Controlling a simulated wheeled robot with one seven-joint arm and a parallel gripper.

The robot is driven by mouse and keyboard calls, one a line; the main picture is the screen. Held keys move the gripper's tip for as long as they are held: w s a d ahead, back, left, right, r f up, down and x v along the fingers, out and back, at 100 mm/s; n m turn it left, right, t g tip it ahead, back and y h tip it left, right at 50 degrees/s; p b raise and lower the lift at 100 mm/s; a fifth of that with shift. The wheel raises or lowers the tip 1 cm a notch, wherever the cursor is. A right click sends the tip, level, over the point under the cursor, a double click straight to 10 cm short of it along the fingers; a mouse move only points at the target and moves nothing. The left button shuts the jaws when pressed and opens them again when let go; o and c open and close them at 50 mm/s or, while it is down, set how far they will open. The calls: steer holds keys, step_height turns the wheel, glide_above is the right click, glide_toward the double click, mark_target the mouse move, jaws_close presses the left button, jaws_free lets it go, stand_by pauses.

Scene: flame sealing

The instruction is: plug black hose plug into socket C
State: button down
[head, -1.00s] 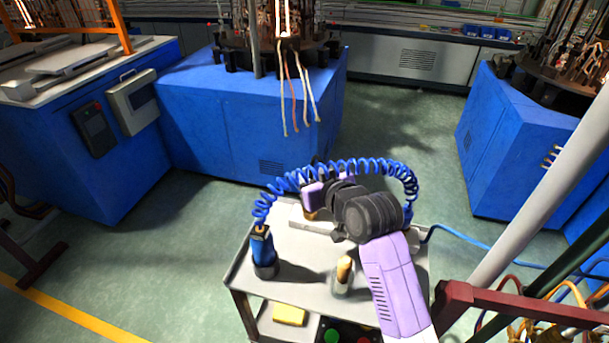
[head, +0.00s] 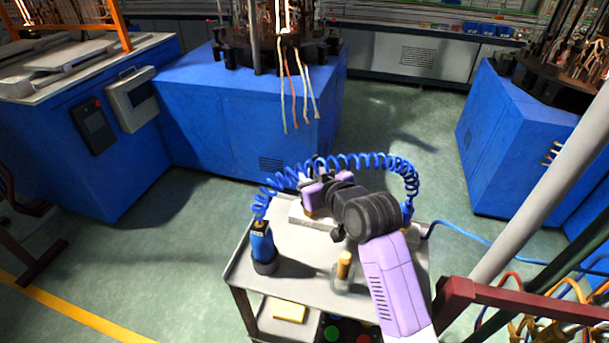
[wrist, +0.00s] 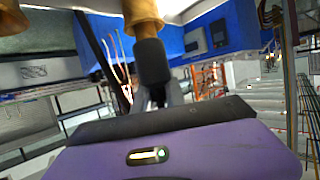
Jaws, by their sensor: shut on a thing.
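In the wrist view a short black cylinder, which looks like the black hose plug (wrist: 152,62), sits between the grey fingers of my gripper (wrist: 156,98). My gripper is shut on it. A brass fitting (wrist: 143,12) lies right at the plug's far end; I cannot tell whether they touch or overlap. A second brass fitting (wrist: 12,20) shows at the upper left edge. No letter is readable, so I cannot tell which is socket C. In the head view my gripper (head: 311,205) is low over a grey block (head: 297,213) on the cart; the plug is hidden there.
A blue coiled hose (head: 340,160) arches behind my gripper. A blue-handled tool (head: 262,245) and a glass jar with an orange-brown top (head: 343,270) stand on the grey cart (head: 300,285). A blue machine (head: 240,120) with hanging wires stands behind. Open floor (head: 390,130) lies between machines.

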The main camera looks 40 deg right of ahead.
steer(key=shift+f, duration=0.25)
steer(key=c, duration=1.3)
jaws_free()
step_height(320, 180, up, 9)
steer(key=p, duration=0.8)
stand_by(0.3)
